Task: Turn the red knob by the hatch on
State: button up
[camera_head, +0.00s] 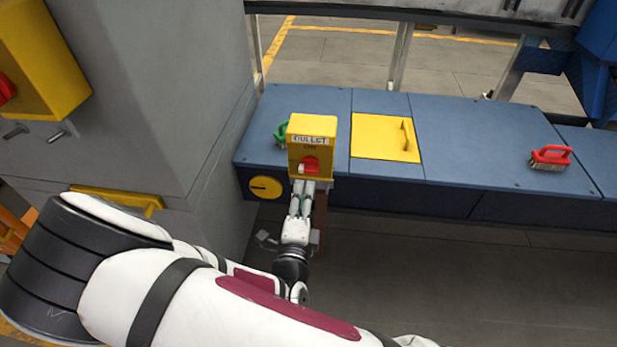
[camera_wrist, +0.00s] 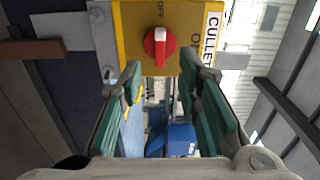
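The red knob (camera_head: 311,161) is on the front of a yellow box labelled CULLET (camera_head: 323,124), beside the yellow hatch (camera_head: 372,145). In the wrist view the red knob (camera_wrist: 158,47) shows a white pointer bar aimed at the word OFF. The word ON is at the right of the knob there, partly behind a fingertip. My gripper (camera_head: 303,187) is just below the knob in the head view. In the wrist view my gripper (camera_wrist: 161,75) is open, with its green-padded fingers apart and nothing between them. The knob lies beyond the fingertips; I see no contact.
The blue bench (camera_head: 470,140) carries the box and hatch. A green-handled thing (camera_head: 281,133) is left of the box. A red brush (camera_head: 550,158) lies at the right. A yellow round dial (camera_head: 265,187) is on the bench front. A grey pillar (camera_head: 165,85) stands at left.

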aim_at(308, 172)
jog(key=w+b, duration=0.2)
jog(key=w, duration=0.5)
jog(key=shift+w+d, duration=0.1)
jog(key=shift+w, duration=0.2)
grip_shut()
